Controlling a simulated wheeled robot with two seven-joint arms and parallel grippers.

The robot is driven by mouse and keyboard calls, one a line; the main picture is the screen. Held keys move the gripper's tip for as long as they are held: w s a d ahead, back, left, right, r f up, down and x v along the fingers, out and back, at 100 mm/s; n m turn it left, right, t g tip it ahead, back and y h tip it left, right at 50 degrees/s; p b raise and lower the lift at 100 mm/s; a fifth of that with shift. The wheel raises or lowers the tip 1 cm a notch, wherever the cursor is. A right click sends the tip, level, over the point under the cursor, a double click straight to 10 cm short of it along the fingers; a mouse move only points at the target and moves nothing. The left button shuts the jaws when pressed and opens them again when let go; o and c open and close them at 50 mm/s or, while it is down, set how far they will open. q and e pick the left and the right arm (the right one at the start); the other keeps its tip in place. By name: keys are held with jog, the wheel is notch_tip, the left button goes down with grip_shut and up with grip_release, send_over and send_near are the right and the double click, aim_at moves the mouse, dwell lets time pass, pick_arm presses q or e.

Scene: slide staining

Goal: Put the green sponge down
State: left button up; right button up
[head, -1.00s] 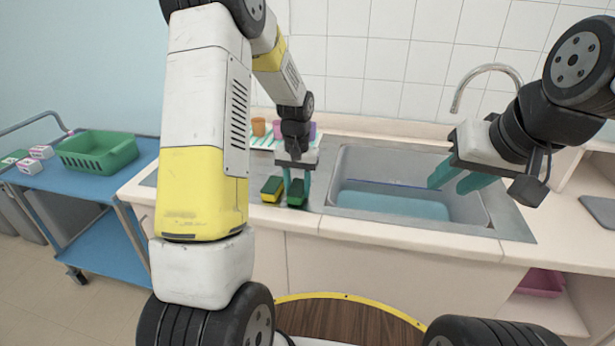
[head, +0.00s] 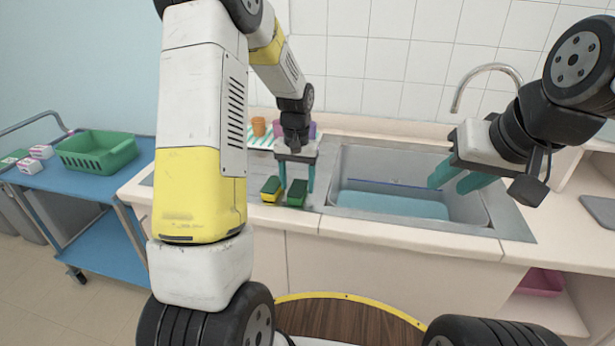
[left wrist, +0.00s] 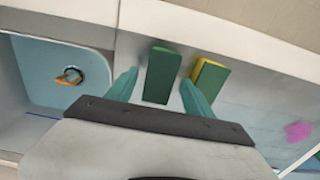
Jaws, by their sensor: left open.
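The green sponge (head: 297,192) rests on the counter strip left of the sink. It also shows in the left wrist view (left wrist: 162,75). My left gripper (head: 297,185) is open, with a teal finger on each side of the green sponge and visible gaps between. In the left wrist view the fingertips (left wrist: 158,84) stand apart on either side of it. A yellow-and-green sponge (head: 271,189) lies just to its left, separated by a small gap; the left wrist view shows it too (left wrist: 209,77). My right gripper (head: 457,179) is open and empty over the right side of the sink.
The sink (head: 365,207) holds bluish liquid, with a curved faucet (head: 487,69) behind. Orange and purple containers (head: 259,126) stand at the back of the counter. A blue cart (head: 95,184) with a green basket (head: 98,153) stands at the left.

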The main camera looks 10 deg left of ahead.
aim_at(297, 188)
pick_arm(q)
notch_tip(297, 188, up, 10)
jog(key=s+r+t+h, duration=0.1)
jog(key=s+r+t, duration=0.2)
jog(key=s+r, duration=0.8)
jog(key=s+d+t+h, duration=0.1)
jog(key=s+d+t, duration=0.1)
jog(key=s, duration=1.1)
jog(key=shift+r+t, duration=0.25)
jog(key=shift+t, duration=0.35)
jog(key=shift+s+d, duration=0.1)
jog(key=shift+o, duration=0.5)
